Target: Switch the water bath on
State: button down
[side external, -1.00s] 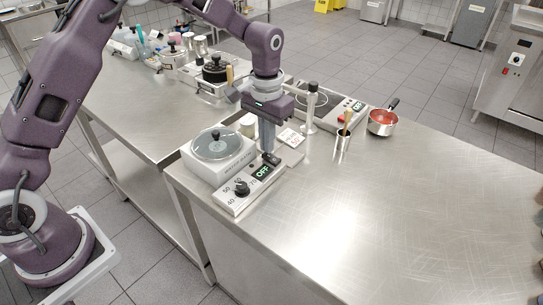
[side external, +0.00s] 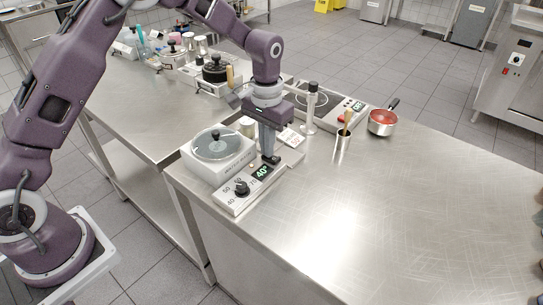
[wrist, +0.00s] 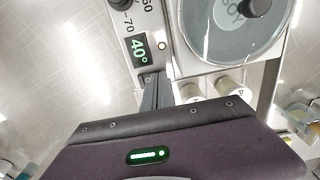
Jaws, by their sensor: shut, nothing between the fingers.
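The water bath (side external: 212,172) is a white box with a round clear lid (side external: 218,143), near the left edge of the steel table. Its front panel (side external: 235,203) has a black dial (side external: 241,188) marked with temperatures and a display (side external: 262,171) reading 40° in green. The wrist view shows the same reading on the display (wrist: 140,50) and a glowing lamp (wrist: 162,46) beside it. My gripper (side external: 270,156) is shut and empty, pointing down at the panel's far end by a dark switch. Its fingers hide most of the switch, and I cannot tell whether they touch it.
White-lidded jars (wrist: 190,91) stand close beside the bath. A red-filled pan (side external: 382,122) stands farther right. The table's right front is clear.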

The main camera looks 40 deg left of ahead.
notch_tip(320, 180, up, 7)
dwell(0.6)
jog(key=s+a+r+t, duration=0.2)
jog(key=s+r, duration=0.5)
jog(key=r, duration=0.3)
jog(key=s+a+r+t, duration=0.2)
jog(key=s+t, duration=0.1)
jog(key=s, duration=2)
jog(key=shift+s+r+t, duration=0.15)
jog(key=shift+s+t, duration=0.05)
jog(key=shift+t, duration=0.1)
